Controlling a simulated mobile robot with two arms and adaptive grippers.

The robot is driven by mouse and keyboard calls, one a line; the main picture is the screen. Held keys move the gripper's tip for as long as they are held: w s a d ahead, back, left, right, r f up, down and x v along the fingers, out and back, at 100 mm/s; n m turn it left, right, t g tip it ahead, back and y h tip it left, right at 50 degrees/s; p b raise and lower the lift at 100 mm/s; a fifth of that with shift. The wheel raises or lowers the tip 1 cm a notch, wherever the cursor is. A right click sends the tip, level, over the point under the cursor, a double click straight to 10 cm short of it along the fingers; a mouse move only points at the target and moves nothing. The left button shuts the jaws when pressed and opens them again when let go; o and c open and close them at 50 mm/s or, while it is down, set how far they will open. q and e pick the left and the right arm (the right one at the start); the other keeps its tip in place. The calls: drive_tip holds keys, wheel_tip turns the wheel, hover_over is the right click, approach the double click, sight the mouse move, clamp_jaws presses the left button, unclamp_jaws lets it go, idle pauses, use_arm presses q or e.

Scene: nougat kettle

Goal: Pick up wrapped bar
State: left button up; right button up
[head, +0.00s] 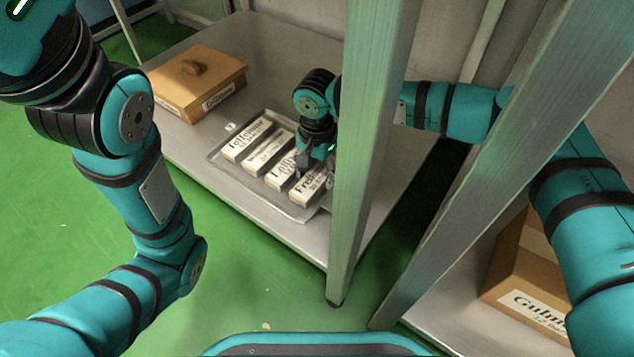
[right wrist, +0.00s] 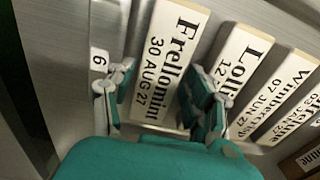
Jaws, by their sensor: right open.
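Several white wrapped bars with black print lie side by side in a shallow metal tray (head: 222,158) on the grey shelf. My right gripper (head: 306,163) is over the tray's right end, partly hidden by a metal post in the head view. In the right wrist view my open right gripper (right wrist: 160,100) has one finger on each side of the bar labelled "Frellomint", 30 AUG 27 (right wrist: 172,48). That bar also shows in the head view (head: 312,190). Whether the fingers touch it, I cannot tell. The "Loll..." bar (right wrist: 237,62) lies just right of the right finger. My left gripper is out of view.
A closed cardboard box (head: 200,85) stands at the shelf's back left. Upright metal posts (head: 366,130) stand close to my right arm. Another carton (head: 525,270) is on a shelf at lower right. A small tag marked 6 (right wrist: 99,62) is left of the bar.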

drive_tip(key=c, duration=1)
